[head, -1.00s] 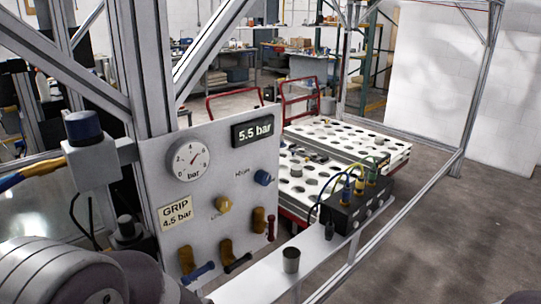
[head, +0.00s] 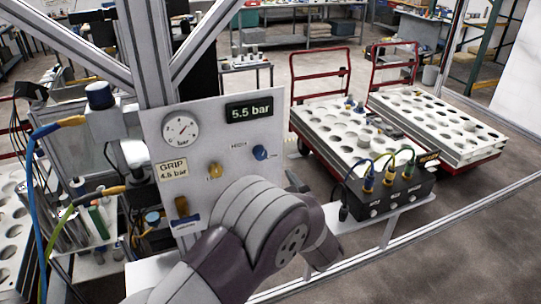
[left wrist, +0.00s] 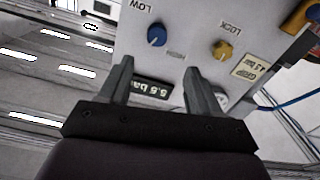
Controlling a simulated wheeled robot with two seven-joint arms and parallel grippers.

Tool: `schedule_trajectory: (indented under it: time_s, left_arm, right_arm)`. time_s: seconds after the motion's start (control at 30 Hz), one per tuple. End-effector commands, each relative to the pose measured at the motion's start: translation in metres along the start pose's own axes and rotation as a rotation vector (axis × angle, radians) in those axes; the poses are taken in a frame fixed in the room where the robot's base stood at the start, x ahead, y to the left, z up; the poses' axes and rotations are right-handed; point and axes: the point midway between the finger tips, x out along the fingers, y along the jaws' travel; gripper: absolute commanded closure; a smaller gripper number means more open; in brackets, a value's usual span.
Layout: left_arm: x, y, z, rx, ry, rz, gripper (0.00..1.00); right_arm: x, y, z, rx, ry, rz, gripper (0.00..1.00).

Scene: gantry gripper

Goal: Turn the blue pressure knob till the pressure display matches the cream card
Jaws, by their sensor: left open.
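The blue pressure knob (head: 260,152) is at the right of the grey panel, and the left wrist view shows it upside down (left wrist: 157,34). The pressure display (head: 250,111) reads 5.5 bar. The cream card (head: 172,170) reads GRIP 4.5 bar; it also shows in the left wrist view (left wrist: 250,66). A round dial (head: 181,130) is at the panel's upper left. My left gripper (left wrist: 158,64) is open and empty. In its wrist view the blue knob lies just beyond the fingertips, not between them. My right gripper is not in view.
A yellow knob (head: 214,170) marked LOCK in the wrist view is beside the blue one. My left arm hides the panel's lower right. A black box with cables (head: 392,190) sits on a ledge to the right. Carts with white trays (head: 440,118) stand behind.

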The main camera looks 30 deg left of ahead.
Motion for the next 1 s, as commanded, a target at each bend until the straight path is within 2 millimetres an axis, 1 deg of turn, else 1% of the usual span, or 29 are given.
schedule_trajectory:
  time_s: [0.03,0.07,0.2,0.3,0.4,0.5,0.6,0.9,0.93,0.97,1.0]
  left_arm:
    - [0.009,-0.001,-0.004,0.002,0.0,-0.003,0.37]
    - [0.015,-0.001,-0.004,0.001,-0.001,-0.004,0.37]
    - [0.053,0.0,-0.006,0.0,-0.002,-0.003,0.37]
    - [0.077,0.0,-0.005,0.001,-0.003,-0.001,0.37]
    - [0.096,0.0,-0.003,0.001,-0.004,0.0,0.37]
    - [0.108,0.001,-0.002,0.0,-0.004,0.002,0.37]
    - [0.115,0.001,0.0,0.0,-0.005,0.003,0.37]
    - [0.118,0.001,0.001,0.0,-0.004,0.005,0.37]
    - [0.118,0.001,0.001,0.0,-0.004,0.005,0.43]
    - [0.118,0.001,0.001,0.0,-0.004,0.005,0.53]
    - [0.118,0.001,0.001,0.0,-0.004,0.004,0.66]
  right_arm:
    - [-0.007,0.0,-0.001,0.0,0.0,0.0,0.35]
    - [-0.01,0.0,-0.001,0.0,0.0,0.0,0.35]
    - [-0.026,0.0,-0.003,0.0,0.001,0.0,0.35]
    - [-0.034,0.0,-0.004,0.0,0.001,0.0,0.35]
    - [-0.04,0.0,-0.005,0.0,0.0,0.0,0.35]
    - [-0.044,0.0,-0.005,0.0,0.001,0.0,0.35]
    - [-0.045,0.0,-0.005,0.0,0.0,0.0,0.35]
    - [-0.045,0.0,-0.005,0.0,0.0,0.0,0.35]
    - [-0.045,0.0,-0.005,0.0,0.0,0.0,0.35]
    - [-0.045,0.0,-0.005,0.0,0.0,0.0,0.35]
    - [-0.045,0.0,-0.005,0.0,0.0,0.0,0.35]
